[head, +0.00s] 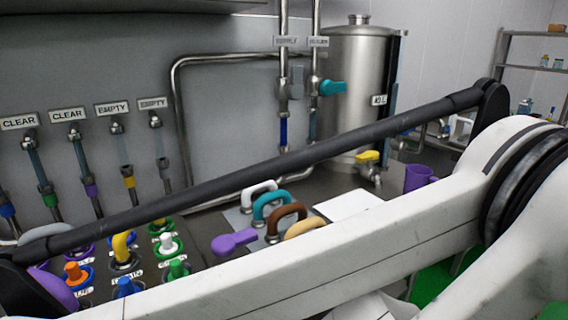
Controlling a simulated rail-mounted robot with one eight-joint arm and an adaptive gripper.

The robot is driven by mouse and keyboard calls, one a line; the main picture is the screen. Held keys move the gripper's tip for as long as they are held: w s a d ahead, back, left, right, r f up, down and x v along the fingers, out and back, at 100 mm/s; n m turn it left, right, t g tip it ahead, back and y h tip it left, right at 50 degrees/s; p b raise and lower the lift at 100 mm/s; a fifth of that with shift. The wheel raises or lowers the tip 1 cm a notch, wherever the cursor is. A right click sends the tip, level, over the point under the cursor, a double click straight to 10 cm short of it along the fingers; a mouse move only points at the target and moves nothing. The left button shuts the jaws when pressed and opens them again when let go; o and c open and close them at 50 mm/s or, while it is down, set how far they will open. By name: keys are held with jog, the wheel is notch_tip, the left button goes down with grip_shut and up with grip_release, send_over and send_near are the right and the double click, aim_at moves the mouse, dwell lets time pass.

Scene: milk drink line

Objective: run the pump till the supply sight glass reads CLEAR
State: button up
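A pipe under a blurred tag that seems to read SUPPLY (286,41) runs down the back wall. A sight glass (283,132) on it looks dark blue. No CLEAR reading shows beside it. A second tagged pipe (317,41) stands to its right, with a teal valve handle (333,88). A control panel at the lower left carries coloured knobs, among them orange (74,271), yellow (122,245), white (167,243) and green (177,268). I cannot tell which control runs the pump. My gripper is not in view; my arm crosses the foreground and hides part of the panel.
Wall hoses carry CLEAR tags (68,115) and EMPTY tags (113,109). A steel tank (350,85) with a yellow tap handle (367,156) stands behind. Coloured loop handles (268,205), a white sheet (348,204) and a purple mug (417,177) sit on the counter.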

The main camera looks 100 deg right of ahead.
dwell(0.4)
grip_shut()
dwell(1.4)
